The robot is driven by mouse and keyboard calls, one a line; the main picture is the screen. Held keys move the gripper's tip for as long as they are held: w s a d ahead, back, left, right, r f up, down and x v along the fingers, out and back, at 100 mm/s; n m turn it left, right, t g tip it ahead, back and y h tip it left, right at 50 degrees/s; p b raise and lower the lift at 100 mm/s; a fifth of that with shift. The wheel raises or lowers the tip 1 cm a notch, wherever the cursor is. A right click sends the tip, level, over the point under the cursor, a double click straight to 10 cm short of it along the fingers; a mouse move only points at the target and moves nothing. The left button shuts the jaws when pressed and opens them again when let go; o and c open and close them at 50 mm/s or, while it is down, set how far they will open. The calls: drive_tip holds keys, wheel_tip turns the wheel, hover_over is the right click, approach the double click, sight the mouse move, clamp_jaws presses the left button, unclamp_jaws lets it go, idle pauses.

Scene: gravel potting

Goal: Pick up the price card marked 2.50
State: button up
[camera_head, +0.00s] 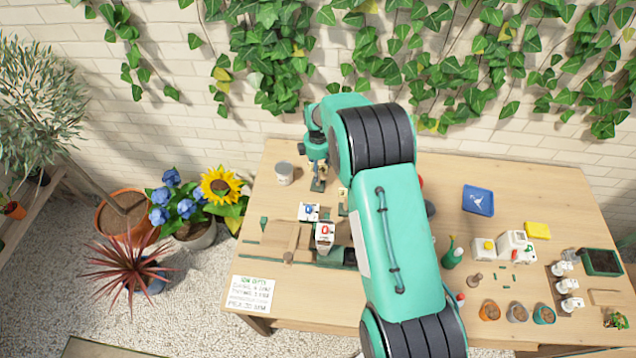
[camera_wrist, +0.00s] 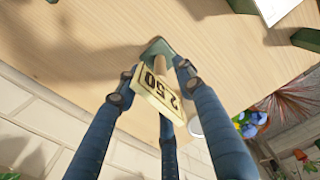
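The price card marked 2.50 (camera_wrist: 158,90) is cream with dark figures and stands tilted in the wrist view, with a dark green foot (camera_wrist: 157,48) at its far end. My gripper (camera_wrist: 153,74) has its dark blue fingers around the card, one on each side and one at the near end. Whether they press on it is unclear. In the head view my gripper (camera_head: 318,176) points down at the back left of the table, just above a dark green foot (camera_head: 318,186). The card's face is hard to make out there.
A grey pot (camera_head: 284,173) stands left of my gripper. Another small card (camera_head: 343,197) stands close on the right. White items with a blue mark (camera_head: 309,211) and a red mark (camera_head: 325,234) stand in front. My arm hides the table's middle.

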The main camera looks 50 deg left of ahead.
drive_tip(key=shift+f, duration=2.7)
drive_tip(key=shift+c, duration=0.2)
clamp_jaws()
